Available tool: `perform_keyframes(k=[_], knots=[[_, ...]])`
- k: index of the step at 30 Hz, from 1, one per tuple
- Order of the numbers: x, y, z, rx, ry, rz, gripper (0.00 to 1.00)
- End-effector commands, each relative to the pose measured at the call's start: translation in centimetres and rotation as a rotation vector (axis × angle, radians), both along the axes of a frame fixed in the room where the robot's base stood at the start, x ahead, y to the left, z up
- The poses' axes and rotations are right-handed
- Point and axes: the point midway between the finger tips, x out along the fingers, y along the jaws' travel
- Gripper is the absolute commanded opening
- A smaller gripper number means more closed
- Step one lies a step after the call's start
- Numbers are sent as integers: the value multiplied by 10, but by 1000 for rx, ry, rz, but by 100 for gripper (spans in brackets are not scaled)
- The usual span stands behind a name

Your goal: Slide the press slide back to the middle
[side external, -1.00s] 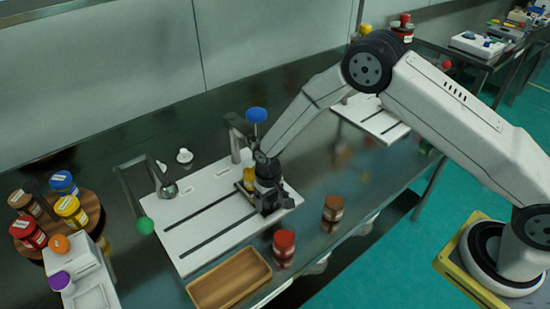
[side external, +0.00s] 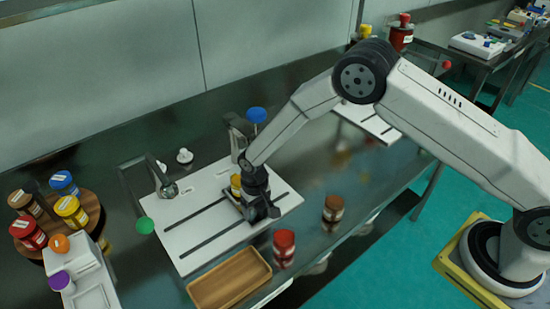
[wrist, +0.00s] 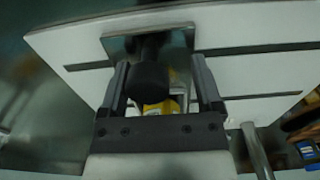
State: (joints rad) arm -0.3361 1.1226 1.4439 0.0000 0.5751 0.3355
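The press slide (wrist: 118,46) is a small metal plate with an upright black knob (wrist: 150,76), on the slotted white base board (side external: 190,258). A yellow jar (side external: 236,184) is on the slide, and its yellow label also shows in the wrist view (wrist: 163,106). My gripper (side external: 258,212) is low over the board's right half and hides much of the slide in the side view. In the wrist view its two fingers (wrist: 160,66) stand apart on either side of the knob, with a visible gap at the right finger.
A grey post with a blue knob (side external: 257,115) stands behind my gripper. A grey arm with a green knob (side external: 145,225) is at the board's left. A wooden tray (side external: 230,278), a red-lidded jar (side external: 284,247) and a brown jar (side external: 333,208) are in front. Spice jars (side external: 72,210) stand left.

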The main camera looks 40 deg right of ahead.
Motion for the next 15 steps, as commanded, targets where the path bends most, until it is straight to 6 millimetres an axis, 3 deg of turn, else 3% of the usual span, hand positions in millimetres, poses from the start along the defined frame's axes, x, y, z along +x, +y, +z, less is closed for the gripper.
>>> perform_keyframes(k=[15], knots=[[0, 22, 0, 0, 0, 0, 82]])
